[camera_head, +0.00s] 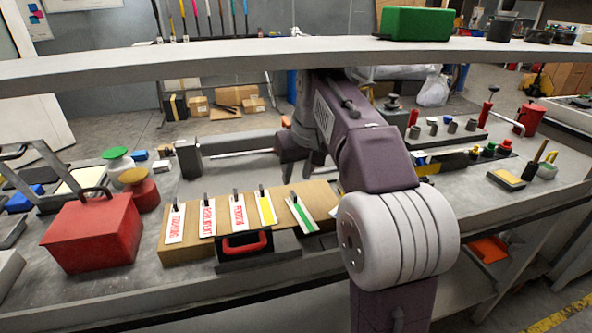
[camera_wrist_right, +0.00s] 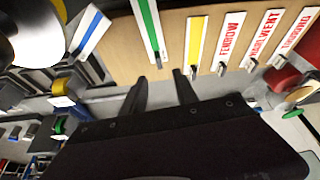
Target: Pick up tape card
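Several white cards with dark clips stand in a row on a tan wooden board (camera_head: 197,246). Three carry red lettering, which is hard to read; one card has a yellow stripe (camera_head: 267,207) and one a green stripe (camera_head: 301,213). The wrist view also shows the green-striped card (camera_wrist_right: 150,28), the yellow-striped card (camera_wrist_right: 195,42) and a blue-striped card (camera_wrist_right: 92,31). Which is the tape card I cannot tell. My right gripper (camera_wrist_right: 160,90) is open and empty, its fingers pointing toward the board between the green and yellow cards. My left gripper is not in view.
A red box (camera_head: 95,232) stands left of the board. A dark tray with a red handle (camera_head: 245,243) lies at its front. A long grey shelf (camera_head: 240,55) crosses above the bench. Small coloured items stand at the right.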

